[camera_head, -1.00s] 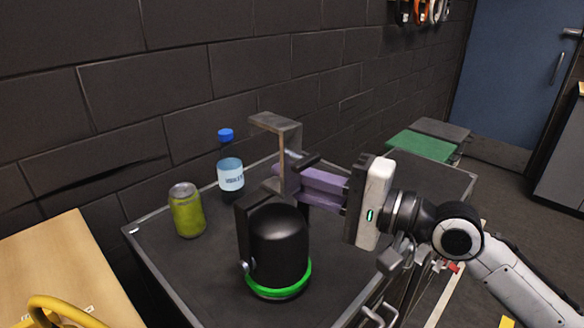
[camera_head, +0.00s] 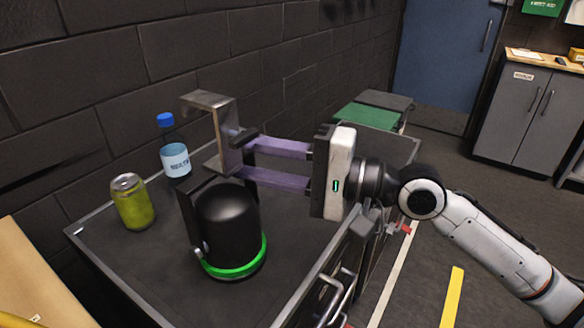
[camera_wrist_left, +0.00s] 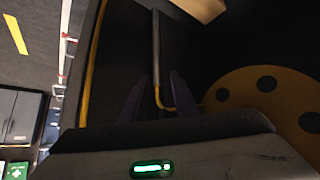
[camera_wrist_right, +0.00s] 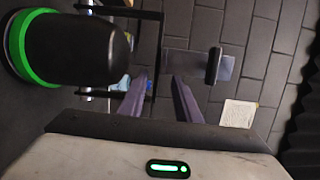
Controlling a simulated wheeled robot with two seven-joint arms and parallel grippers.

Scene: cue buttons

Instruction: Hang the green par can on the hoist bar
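The green par can (camera_head: 228,218) is a black can with a green ring at its base. It stands upright on the dark cart top, with a grey hook clamp (camera_head: 222,115) above its yoke. It also shows in the right wrist view (camera_wrist_right: 75,48). My right gripper (camera_head: 244,160) is open at the clamp; its purple fingers are apart, one by the black knob and one by the lower stem. I cannot tell whether they touch it. My left gripper (camera_wrist_left: 154,85) shows only in the left wrist view, open, with a thin rod visible between its fingers. I cannot identify the hoist bar.
A yellow-green drink can (camera_head: 132,203) and a blue-capped bottle (camera_head: 175,158) stand on the cart top (camera_head: 130,268), left of the par can. A dark brick wall (camera_head: 200,45) runs behind. A yellow tube (camera_head: 15,319) is at lower left. Floor is open at right.

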